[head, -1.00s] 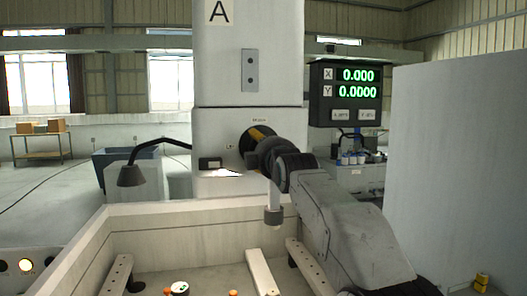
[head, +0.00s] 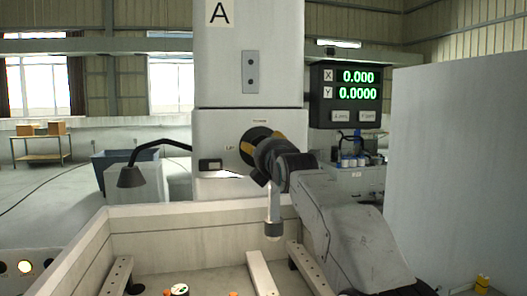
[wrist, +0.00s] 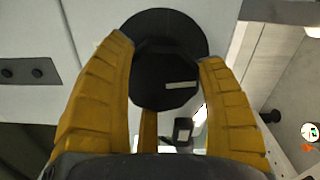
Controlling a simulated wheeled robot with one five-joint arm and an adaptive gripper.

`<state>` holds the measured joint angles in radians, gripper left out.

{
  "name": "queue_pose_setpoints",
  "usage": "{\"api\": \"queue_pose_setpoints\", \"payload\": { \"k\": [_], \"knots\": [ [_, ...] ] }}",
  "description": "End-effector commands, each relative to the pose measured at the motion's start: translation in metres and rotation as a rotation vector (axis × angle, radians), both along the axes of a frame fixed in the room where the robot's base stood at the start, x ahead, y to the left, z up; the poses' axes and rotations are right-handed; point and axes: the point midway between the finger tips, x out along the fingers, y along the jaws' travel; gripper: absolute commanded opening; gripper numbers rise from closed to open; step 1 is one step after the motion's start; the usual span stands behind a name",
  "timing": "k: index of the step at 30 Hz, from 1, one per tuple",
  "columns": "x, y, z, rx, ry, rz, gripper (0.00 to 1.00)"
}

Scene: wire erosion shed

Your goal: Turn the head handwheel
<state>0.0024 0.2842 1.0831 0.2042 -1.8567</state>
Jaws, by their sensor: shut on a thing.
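The head handwheel (head: 252,133) is a round black disc on the light front of the machine head (head: 220,128), partly hidden by my gripper. In the wrist view its black disc (wrist: 165,20) lies behind a smaller, faceted black hub (wrist: 165,85) with a pale mark. My gripper (head: 262,147) reaches the handwheel from the front right. In the wrist view, the yellow fingers of my gripper (wrist: 163,75) are shut on the hub from both sides. In the head view, part of the wheel is covered by my dark wrist.
A pale walled tank (head: 165,240) with bars (head: 262,273) lies below. A large grey panel (head: 460,170) bounds the right side.

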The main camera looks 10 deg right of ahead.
Motion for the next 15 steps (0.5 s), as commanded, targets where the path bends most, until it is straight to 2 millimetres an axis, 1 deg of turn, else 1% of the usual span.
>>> {"api": "queue_pose_setpoints", "payload": {
  "k": [1,15],
  "knots": [
    [0.0015,-0.0010,-0.0052,-0.013,0.012,-0.001,0.35],
    [0.0011,-0.0012,-0.0039,-0.047,0.010,-0.002,0.35]
  ]
}}
